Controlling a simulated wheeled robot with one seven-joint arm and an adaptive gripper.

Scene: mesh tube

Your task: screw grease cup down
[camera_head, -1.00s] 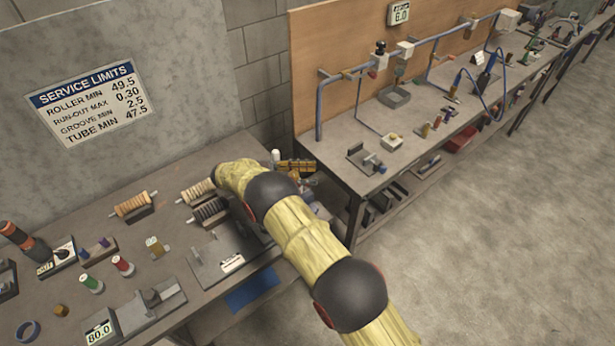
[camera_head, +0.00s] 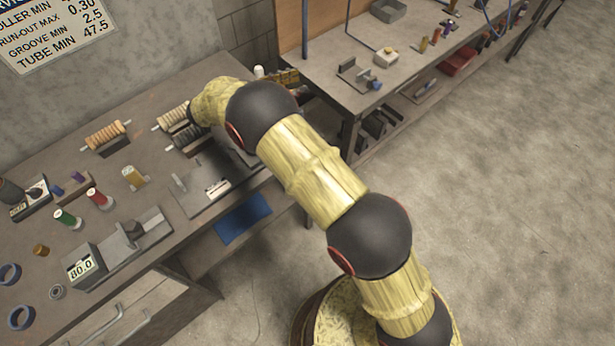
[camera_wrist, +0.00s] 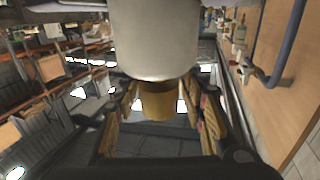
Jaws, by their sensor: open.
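In the wrist view a brass-coloured cup (camera_wrist: 160,103) shows below the end of a wide pale cylinder (camera_wrist: 155,40), which hides its upper part. In the head view my gripper (camera_head: 286,78) is at the far right end of the near bench, mostly hidden by my arm. A small white rounded top (camera_head: 259,72) shows just left of it.
The near bench (camera_head: 80,160) holds spring-like rollers (camera_head: 106,136), thread spools (camera_head: 99,197), a gauge reading 80.0 (camera_head: 83,264) and blue rings (camera_head: 20,317). A second bench (camera_head: 345,92) stands to the right. Open floor (camera_head: 500,200) lies at the right.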

